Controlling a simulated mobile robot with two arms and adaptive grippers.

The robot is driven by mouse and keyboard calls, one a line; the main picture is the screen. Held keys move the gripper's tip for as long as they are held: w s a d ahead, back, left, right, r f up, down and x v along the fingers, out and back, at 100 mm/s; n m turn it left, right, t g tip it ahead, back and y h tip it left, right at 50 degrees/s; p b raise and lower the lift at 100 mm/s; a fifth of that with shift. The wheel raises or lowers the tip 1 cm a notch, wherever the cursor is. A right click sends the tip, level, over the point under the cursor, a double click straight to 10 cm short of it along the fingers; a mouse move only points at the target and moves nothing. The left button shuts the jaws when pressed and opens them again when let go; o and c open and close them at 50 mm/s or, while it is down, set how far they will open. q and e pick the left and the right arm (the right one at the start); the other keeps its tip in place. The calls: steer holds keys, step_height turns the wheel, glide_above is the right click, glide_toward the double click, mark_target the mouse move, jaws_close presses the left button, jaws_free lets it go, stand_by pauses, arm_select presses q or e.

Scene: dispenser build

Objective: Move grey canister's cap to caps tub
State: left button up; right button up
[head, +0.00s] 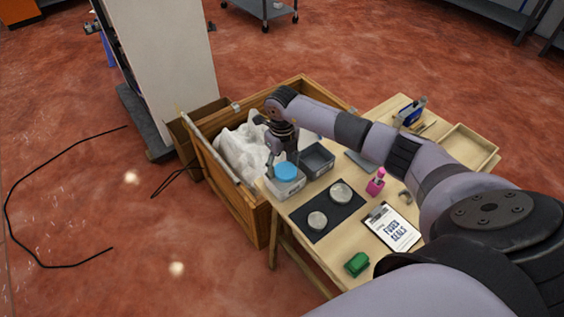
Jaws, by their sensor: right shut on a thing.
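My right gripper (279,158) reaches down at the far left end of the wooden table. It is shut on a round blue cap (287,171), which shows at the mouth of a light grey tub (290,188). I cannot tell whether the cap touches the tub. Two round grey-silver pieces, one farther back (341,193) and one nearer (317,220), lie on a black mat (335,223); I cannot tell whether they are canisters seen from above. My left gripper is not in view.
A dark grey tub (317,161) stands beside the light one. A pink bottle (376,182), a clipboard (391,228), a green item (357,264) and a wooden tray (469,148) are on the table. A wooden crate with white wrapping (240,150) adjoins the table's left end.

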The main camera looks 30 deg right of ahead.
mark_target(282, 166)
steer(key=shift+f+b, duration=0.55)
steer(key=shift+f, duration=0.05)
steer(key=o, duration=1.3)
steer(key=shift+r+p, duration=0.55)
steer(key=shift+r, duration=0.45)
step_height(282, 166, up, 11)
steer(key=b, duration=0.2)
steer(key=shift+r+b, duration=0.2)
steer(key=shift+b, duration=0.1)
